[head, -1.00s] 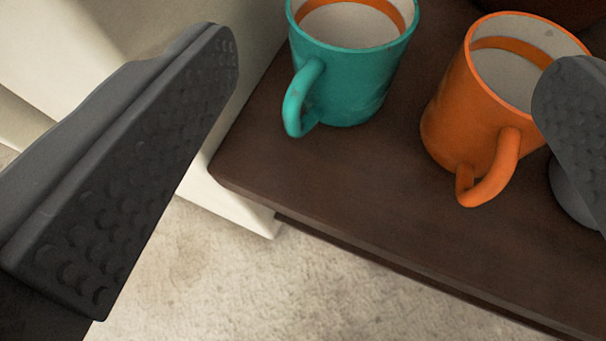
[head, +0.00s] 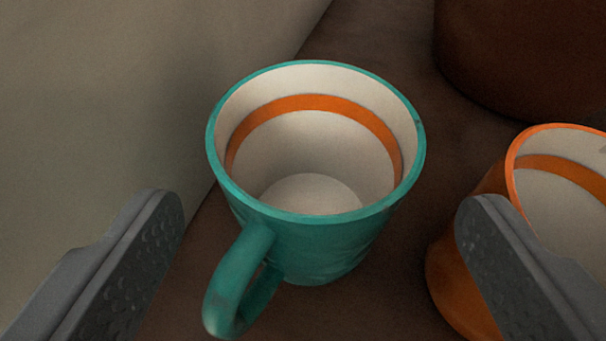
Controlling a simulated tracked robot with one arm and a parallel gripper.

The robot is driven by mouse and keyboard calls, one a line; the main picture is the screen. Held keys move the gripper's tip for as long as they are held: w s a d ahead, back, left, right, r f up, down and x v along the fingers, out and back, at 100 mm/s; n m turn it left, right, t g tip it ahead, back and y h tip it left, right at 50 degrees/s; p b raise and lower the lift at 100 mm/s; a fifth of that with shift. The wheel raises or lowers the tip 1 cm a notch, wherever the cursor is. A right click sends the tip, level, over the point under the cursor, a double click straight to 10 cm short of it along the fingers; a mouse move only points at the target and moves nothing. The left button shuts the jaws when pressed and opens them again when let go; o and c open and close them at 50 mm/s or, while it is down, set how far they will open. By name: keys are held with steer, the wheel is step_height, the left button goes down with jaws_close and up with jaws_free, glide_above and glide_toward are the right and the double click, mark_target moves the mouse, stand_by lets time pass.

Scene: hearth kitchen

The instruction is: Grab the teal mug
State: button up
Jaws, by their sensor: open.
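The teal mug (head: 325,245) stands upright on a dark brown wooden surface in the middle of the head view. It has a white inside with an orange band, and it looks empty. Its handle (head: 235,285) points toward me and to the lower left. My gripper (head: 318,215) is open, with one dark finger to the left of the mug and one to the right. The fingers appear apart from the mug, and nothing is held between them.
An orange mug (head: 450,275) stands close on the right, partly hidden behind my right finger; I cannot tell if they touch. A dark reddish-brown rounded object (head: 530,55) stands at the back right. A pale wall or panel (head: 110,90) borders the surface on the left.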

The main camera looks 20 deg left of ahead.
mark_target(312, 160)
steer(key=shift+f+b+x, duration=0.1)
steer(key=shift+b+x, duration=0.45)
steer(key=shift+x, duration=0.75)
steer(key=shift+f+b+x, duration=0.15)
steer(key=shift+b+x, duration=0.4)
steer(key=shift+x, duration=0.75)
steer(key=shift+s, duration=0.1)
steer(key=c, duration=0.8)
steer(key=shift+r, duration=0.1)
